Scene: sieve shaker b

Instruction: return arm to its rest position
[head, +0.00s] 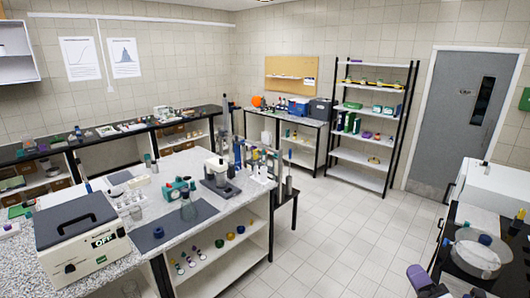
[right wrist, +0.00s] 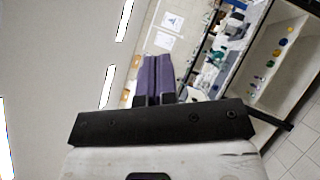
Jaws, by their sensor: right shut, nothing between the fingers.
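My right gripper (head: 417,276) shows at the bottom right of the head view, with purple fingers over the floor beside the right-hand counter. In the right wrist view its two purple fingers (right wrist: 154,76) lie side by side against each other, shut with nothing between them. They point toward the far wall with its posters, and the room appears tilted there. My left gripper is in neither view.
A dark counter (head: 453,279) with a clear round bowl (head: 478,255) stands close right of my right gripper. The bench at left carries a boxy device marked OFF (head: 80,238). An open shelf rack (head: 361,159) stands at the back. The tiled floor (head: 330,225) between is clear.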

